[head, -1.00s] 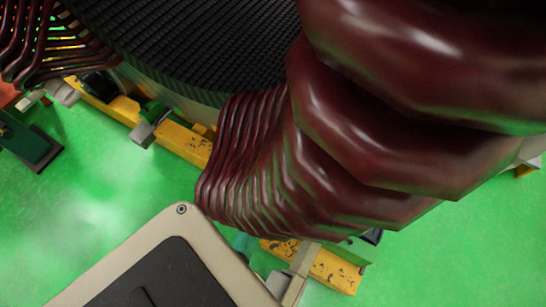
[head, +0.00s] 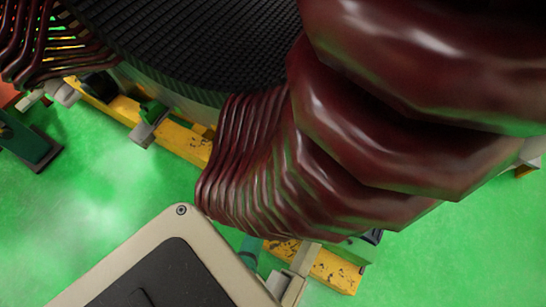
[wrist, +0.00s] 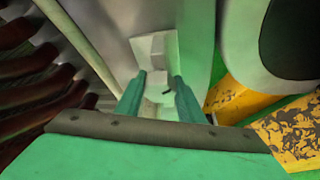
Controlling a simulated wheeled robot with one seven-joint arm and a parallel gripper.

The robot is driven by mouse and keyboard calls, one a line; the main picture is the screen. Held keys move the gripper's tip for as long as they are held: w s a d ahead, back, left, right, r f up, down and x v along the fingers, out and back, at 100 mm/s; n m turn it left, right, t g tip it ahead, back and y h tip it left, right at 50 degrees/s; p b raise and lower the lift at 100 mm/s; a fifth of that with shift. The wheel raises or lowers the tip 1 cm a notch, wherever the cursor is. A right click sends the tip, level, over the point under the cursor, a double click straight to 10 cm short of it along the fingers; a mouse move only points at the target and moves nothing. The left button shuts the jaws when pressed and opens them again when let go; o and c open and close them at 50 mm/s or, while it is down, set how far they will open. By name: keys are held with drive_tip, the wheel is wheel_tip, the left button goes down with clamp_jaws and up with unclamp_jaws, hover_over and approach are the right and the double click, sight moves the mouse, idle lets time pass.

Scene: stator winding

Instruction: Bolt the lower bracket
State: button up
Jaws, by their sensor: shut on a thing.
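My gripper (wrist: 160,80) shows in the wrist view with two teal fingers, shut on a small light grey part (wrist: 157,88) with a dark mark on it. A pale grey bracket (wrist: 152,48) stands just beyond the fingertips, against a grey upright surface. I cannot tell whether the held part touches it. No bolt can be made out clearly. In the head view a bit of teal (head: 249,252) shows below the coils, beside a grey block (head: 286,284) on a yellow beam (head: 335,270). The fingertips are hidden there.
Large dark red winding coils (head: 370,120) hang over the work spot and also crowd the left of the wrist view (wrist: 40,75). The black ribbed stator core (head: 200,45) lies behind. Worn yellow beams (wrist: 295,135) run close on the right. Green floor (head: 100,180) is open at left.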

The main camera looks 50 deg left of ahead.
drive_tip(key=shift+w+d, duration=0.35)
drive_tip(key=o, duration=1.1)
drive_tip(key=shift+c, duration=0.2)
drive_tip(key=shift+s+a, duration=0.15)
drive_tip(key=shift+a, duration=0.1)
drive_tip(key=shift+s, duration=0.1)
drive_tip(key=shift+s+d+r, duration=0.1)
drive_tip(key=shift+s+d, duration=0.1)
drive_tip(key=shift+d, duration=0.1)
drive_tip(key=v, duration=1)
